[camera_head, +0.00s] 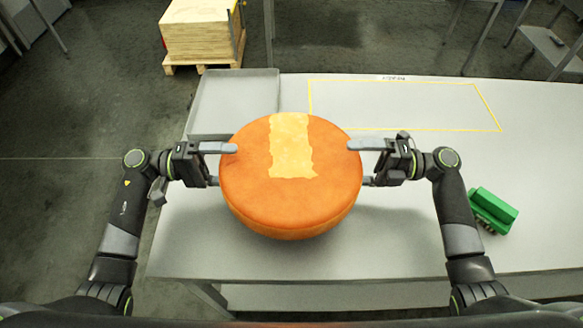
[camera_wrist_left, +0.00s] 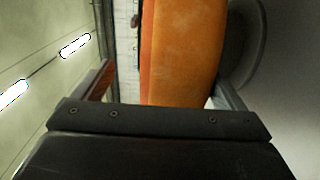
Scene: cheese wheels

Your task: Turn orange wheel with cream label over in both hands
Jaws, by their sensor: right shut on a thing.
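The orange wheel (camera_head: 250,180) with a cream label (camera_head: 290,150) on its upper face is between my two hands over the grey table. It looks raised, with a soft shadow on the table. My right gripper (camera_head: 357,163) is shut on its right rim. My left gripper (camera_head: 226,165) is at its left rim, one finger over the top edge and one lower down. In the left wrist view the wheel (camera_wrist_left: 185,50) stands between the open fingers, with a gap at the left finger. The wheel's underside is hidden.
A grey tray (camera_head: 205,105) lies on the table (camera_head: 400,260) behind the wheel at left. A yellow outlined area (camera_head: 400,105) at the back right is empty. A green block-like object (camera_head: 493,210) sits at right. A wooden crate on a pallet (camera_head: 200,35) stands on the floor behind.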

